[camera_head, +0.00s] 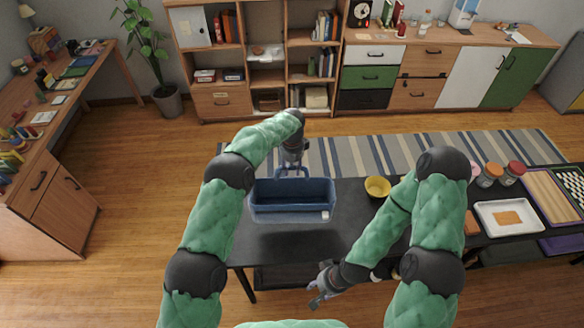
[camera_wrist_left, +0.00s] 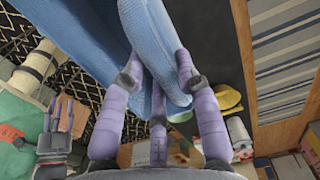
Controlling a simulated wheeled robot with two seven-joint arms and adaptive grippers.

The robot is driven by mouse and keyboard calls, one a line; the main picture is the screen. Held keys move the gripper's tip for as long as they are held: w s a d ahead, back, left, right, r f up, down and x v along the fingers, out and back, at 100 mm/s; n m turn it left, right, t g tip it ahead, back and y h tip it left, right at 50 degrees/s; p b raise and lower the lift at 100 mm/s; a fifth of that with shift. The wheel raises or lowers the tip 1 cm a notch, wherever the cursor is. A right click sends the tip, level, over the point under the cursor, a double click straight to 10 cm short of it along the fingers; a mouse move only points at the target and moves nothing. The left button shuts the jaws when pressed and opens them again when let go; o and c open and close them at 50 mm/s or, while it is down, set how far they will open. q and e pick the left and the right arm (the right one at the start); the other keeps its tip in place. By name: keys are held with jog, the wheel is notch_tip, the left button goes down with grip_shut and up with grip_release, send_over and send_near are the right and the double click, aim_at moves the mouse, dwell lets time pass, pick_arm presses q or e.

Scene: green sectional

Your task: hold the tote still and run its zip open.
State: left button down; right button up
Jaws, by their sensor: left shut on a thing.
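The blue tote (camera_head: 291,200) is over the dark table (camera_head: 262,250), with a dark shadow below its front, and looks upright. A small white tab (camera_head: 325,215) shows at its front right; I cannot tell whether it is the zip pull. My left gripper (camera_head: 292,168) is above the tote's back edge, shut on its blue handle. In the left wrist view, blue fabric (camera_wrist_left: 155,35) runs between my left fingers (camera_wrist_left: 158,75). My right gripper (camera_head: 318,293) is at the table's front edge, apart from the tote, and looks open and empty. The zip line is not clear.
A yellow bowl (camera_head: 377,187) stands right of the tote. Jars (camera_head: 490,175), a white tray (camera_head: 508,217) and a wooden board (camera_head: 548,196) fill the table's right end. A striped rug (camera_head: 400,150) lies behind the table.

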pick_arm(q)
notch_tip(320, 180, down, 7)
jog(key=b, duration=0.4)
jog(key=shift+f+b, duration=0.15)
jog(key=shift+b, duration=0.25)
dwell(1.8)
dwell(0.8)
